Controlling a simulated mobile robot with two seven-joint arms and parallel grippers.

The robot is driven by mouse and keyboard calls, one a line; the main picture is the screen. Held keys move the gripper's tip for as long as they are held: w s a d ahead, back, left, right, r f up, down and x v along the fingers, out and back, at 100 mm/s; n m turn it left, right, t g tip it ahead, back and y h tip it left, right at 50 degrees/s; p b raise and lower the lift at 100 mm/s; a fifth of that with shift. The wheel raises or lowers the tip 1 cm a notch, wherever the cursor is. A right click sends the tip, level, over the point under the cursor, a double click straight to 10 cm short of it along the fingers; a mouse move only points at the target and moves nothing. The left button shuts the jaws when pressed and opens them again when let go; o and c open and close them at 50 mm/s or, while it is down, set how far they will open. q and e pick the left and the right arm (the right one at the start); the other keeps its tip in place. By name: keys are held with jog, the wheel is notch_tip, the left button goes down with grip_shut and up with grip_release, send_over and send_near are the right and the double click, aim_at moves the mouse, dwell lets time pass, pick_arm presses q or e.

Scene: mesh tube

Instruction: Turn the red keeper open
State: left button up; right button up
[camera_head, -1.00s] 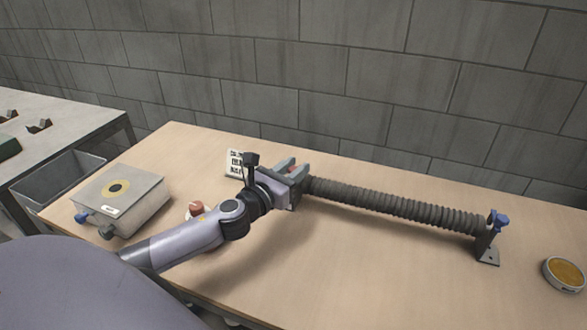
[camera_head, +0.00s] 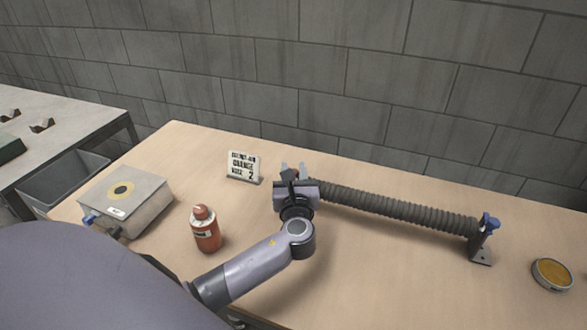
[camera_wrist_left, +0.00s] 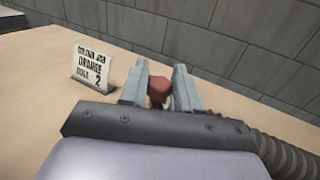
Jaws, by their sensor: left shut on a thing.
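The red keeper (camera_wrist_left: 158,91) shows in the left wrist view between the two grey fingers of my left gripper (camera_wrist_left: 160,86). The fingers are shut on it. In the head view my left gripper (camera_head: 293,172) is at the left end of the dark ribbed tube (camera_head: 400,208), and the keeper is mostly hidden by the gripper there. The tube's right end meets a metal bracket (camera_head: 481,248) with a blue keeper (camera_head: 490,221) on top. The bracket at the left end is hidden behind my wrist. My right gripper is not in view.
A sign card (camera_head: 243,166) stands left of my gripper. An orange-red bottle (camera_head: 205,230) stands nearer. A grey box (camera_head: 125,203) with a yellow ring is at the left, and a round amber-topped tin (camera_head: 552,274) at the right. The table front is mostly clear.

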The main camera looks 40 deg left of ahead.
aim_at(298, 174)
pick_arm(q)
jog(key=n+g+y, duration=0.2)
jog(key=g+y, duration=0.1)
jog(key=shift+d+f+n, duration=0.1)
jog(key=shift+d+n, duration=0.05)
jog(key=shift+n, duration=0.25)
jog(key=shift+n+g+y+b, duration=0.6)
jog(key=shift+n+g+y, duration=0.3)
jog(key=shift+g, duration=0.3)
jog(key=shift+n+g+y+b, duration=0.6)
jog(key=shift+n+g, duration=0.35)
jog(key=shift+g, duration=0.45)
jog(key=shift+n+g+y+b, duration=0.4)
jog(key=shift+n+g+b, duration=0.4)
jog(key=shift+g, duration=0.6)
jog(key=shift+n+g, duration=0.3)
jog(key=shift+n, duration=0.05)
jog(key=o, duration=0.9)
jog(key=d, duration=0.4)
jog(key=s+d+b, duration=0.1)
jog(key=d, duration=0.2)
jog(key=shift+o, duration=0.2)
jog(key=shift+a, duration=0.1)
